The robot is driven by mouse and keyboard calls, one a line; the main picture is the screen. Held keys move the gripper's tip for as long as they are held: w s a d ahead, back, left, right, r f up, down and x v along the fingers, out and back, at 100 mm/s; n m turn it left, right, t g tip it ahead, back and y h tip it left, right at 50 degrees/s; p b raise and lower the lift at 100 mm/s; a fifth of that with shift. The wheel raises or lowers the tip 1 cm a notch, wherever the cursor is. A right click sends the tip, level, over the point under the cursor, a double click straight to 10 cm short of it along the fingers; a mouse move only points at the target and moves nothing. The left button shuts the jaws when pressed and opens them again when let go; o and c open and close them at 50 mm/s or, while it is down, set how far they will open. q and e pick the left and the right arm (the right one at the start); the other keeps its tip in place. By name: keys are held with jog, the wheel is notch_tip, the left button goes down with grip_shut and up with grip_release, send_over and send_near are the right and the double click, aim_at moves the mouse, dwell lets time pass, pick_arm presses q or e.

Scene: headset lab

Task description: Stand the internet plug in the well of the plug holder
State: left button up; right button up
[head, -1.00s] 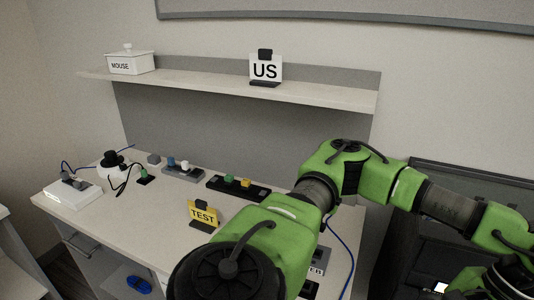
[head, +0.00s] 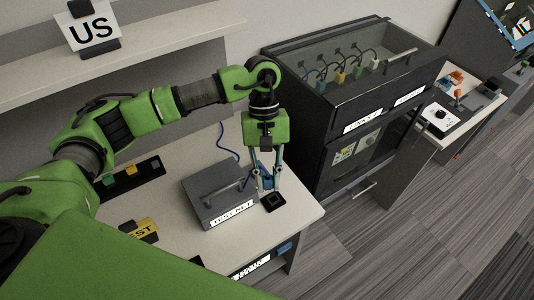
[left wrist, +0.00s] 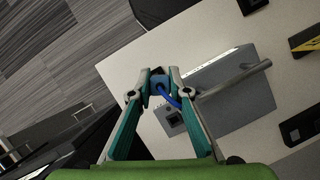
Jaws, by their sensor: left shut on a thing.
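My left gripper (head: 267,184) points down over the right front corner of the desk. It is shut on the blue internet plug (left wrist: 158,82), whose blue cable curls back between the fingers in the left wrist view. The plug holder (head: 273,203) is a small black block with a square well, on the desktop close to the desk's right edge. The fingertips are just above and behind it. In the left wrist view its dark top (left wrist: 157,70) shows partly behind the plug. I cannot tell whether the plug's lower end is inside the well. My right gripper is not in view.
The grey TEST NET box (head: 214,190) with a bar handle stands just left of the gripper. A yellow TEST sign (head: 142,229) and a black strip (head: 135,182) lie further left. A dark glass-topped cabinet (head: 345,95) stands right of the desk, across a floor gap.

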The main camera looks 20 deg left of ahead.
pick_arm(q)
jog(key=w+d+n+h+p, duration=0.1)
jog(key=w+d+n+p, duration=0.1)
jog(key=n+p, duration=0.25)
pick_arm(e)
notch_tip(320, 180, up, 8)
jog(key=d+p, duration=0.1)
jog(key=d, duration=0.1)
pick_arm(q)
jog(key=t+b, duration=0.1)
jog(key=b, duration=0.6)
send_over(274, 201)
jog(key=shift+n+h, duration=0.25)
jog(key=shift+h, duration=0.05)
notch_tip(274, 201, down, 7)
jog(key=shift+a, duration=0.1)
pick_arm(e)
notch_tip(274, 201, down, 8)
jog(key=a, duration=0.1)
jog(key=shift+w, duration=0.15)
pick_arm(q)
jog(key=shift+b, duration=0.5)
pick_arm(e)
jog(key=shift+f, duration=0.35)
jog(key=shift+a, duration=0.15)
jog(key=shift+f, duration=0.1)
